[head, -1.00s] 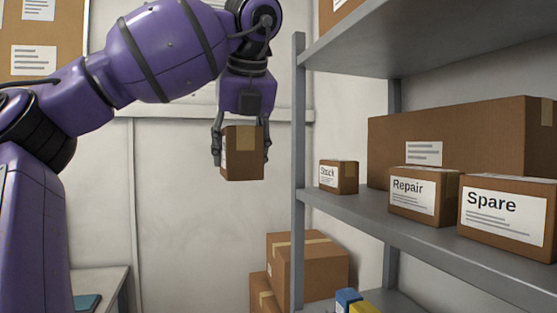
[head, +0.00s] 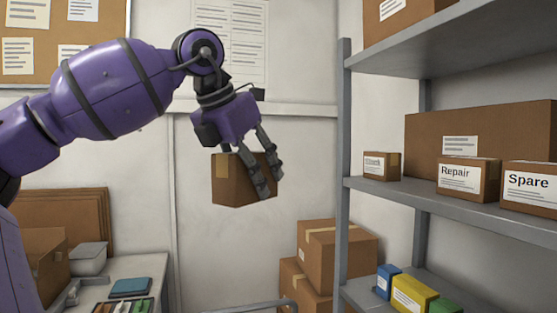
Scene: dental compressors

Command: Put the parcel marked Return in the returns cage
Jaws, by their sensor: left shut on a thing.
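My left gripper (head: 262,160) is shut on a small brown parcel (head: 230,182) and holds it in the air, left of the shelf unit. The parcel is slightly tilted, and tape shows on its left face. No label can be read on it from here. The parcels on the middle shelf read Repair (head: 470,177) and Spare (head: 530,185). A smaller one (head: 381,166) behind them has a label too blurred to read now. A grey metal rail (head: 262,304) shows at the bottom edge; I cannot tell whether it belongs to the returns cage. My right gripper is out of view.
The grey shelf unit's post (head: 344,150) stands right of the held parcel. Taped cartons (head: 335,250) are stacked on the floor behind it. At lower left, a bench (head: 165,268) bears a grey tub (head: 88,258) and a blue-green item (head: 131,287).

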